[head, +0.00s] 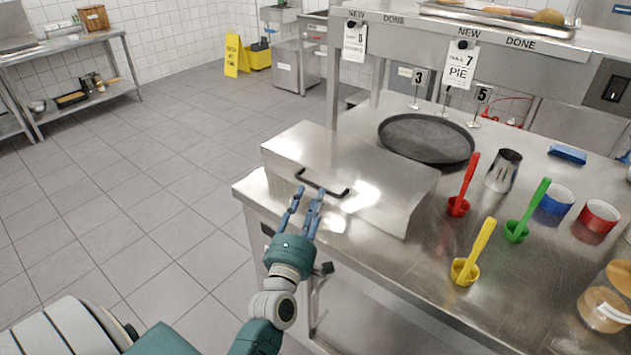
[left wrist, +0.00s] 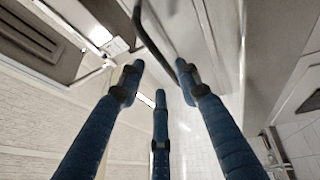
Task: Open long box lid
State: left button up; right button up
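The long steel box (head: 365,165) sits at the near left end of the steel counter, its lid down. A dark bar handle (head: 333,192) is on the side facing me. My left gripper (head: 308,195) is at the handle, its blue fingertips close to the bar. In the left wrist view the three fingers of the left gripper (left wrist: 158,82) are spread apart, with the dark handle (left wrist: 148,40) just beyond and between the fingertips. Whether they touch it is unclear. My right gripper is not in view.
A round dark pan (head: 426,138) lies behind the box. Red (head: 464,188), yellow (head: 473,255) and green (head: 527,212) ladles and a metal cup (head: 503,170) stand to its right. A shelf (head: 470,42) overhangs the counter. Open tiled floor (head: 150,190) lies at left.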

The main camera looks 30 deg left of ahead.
aim_at(316, 187)
pick_arm(q)
jog(key=x, duration=0.5)
jog(key=shift+w+a+f+p, duration=0.1)
jog(key=shift+w+f+p, duration=0.1)
jog(key=shift+p, duration=0.15)
grip_shut()
